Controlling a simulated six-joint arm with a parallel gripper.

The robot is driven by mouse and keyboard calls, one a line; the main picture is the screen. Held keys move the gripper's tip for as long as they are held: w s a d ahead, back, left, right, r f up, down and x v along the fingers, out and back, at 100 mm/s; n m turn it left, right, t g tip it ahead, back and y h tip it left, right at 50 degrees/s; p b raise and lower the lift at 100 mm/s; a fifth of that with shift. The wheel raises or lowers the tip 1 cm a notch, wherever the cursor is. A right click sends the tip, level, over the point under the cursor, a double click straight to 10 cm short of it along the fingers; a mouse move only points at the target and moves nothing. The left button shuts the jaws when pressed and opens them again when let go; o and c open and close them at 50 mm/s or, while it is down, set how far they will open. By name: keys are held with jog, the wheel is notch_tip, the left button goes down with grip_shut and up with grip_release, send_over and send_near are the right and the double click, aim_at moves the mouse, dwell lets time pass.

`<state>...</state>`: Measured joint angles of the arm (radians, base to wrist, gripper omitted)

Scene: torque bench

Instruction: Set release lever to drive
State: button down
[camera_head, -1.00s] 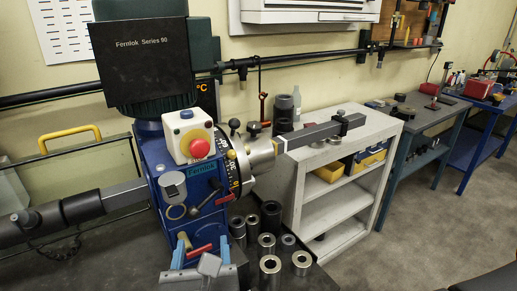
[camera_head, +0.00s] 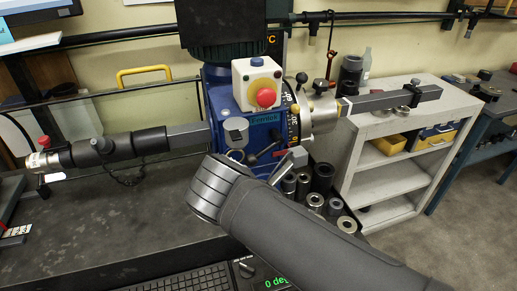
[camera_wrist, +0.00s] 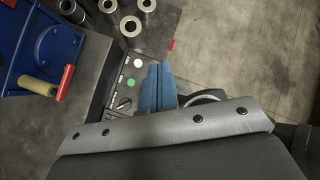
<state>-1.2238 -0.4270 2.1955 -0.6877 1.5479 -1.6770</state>
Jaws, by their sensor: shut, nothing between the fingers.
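The blue drive unit (camera_head: 222,100) stands on the bench in the head view. A black lever (camera_head: 264,152) slants across its front face. My forearm and wrist cover the lower front of the unit, so my fingertips are hidden there. In the wrist view, my gripper (camera_wrist: 158,70) is shut, its two blue fingers together with nothing between them. The fingers are over or near a small control panel (camera_wrist: 125,85). The blue unit's side (camera_wrist: 45,45) is at the left, with a pale yellow grip (camera_wrist: 38,86) and a red piece (camera_wrist: 67,77). I cannot tell which lever position is set.
A yellow-and-white box with a red stop button (camera_head: 266,97) is on the unit. Several steel sockets (camera_head: 316,202) stand right of it. A long black bar (camera_head: 120,146) extends left. A keyboard (camera_head: 185,281) lies in front.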

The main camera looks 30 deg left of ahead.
jog(key=w+a+r+m+g+y, duration=0.4)
jog(key=w+a+r+g+y, duration=0.2)
jog(key=w+r+g+y, duration=0.3)
notch_tip(320, 180, up, 4)
jog(key=w+y, duration=0.1)
jog(key=y, duration=0.2)
jog(key=shift+w+m, duration=0.3)
jog(key=shift+f, duration=0.1)
jog(key=x, duration=1)
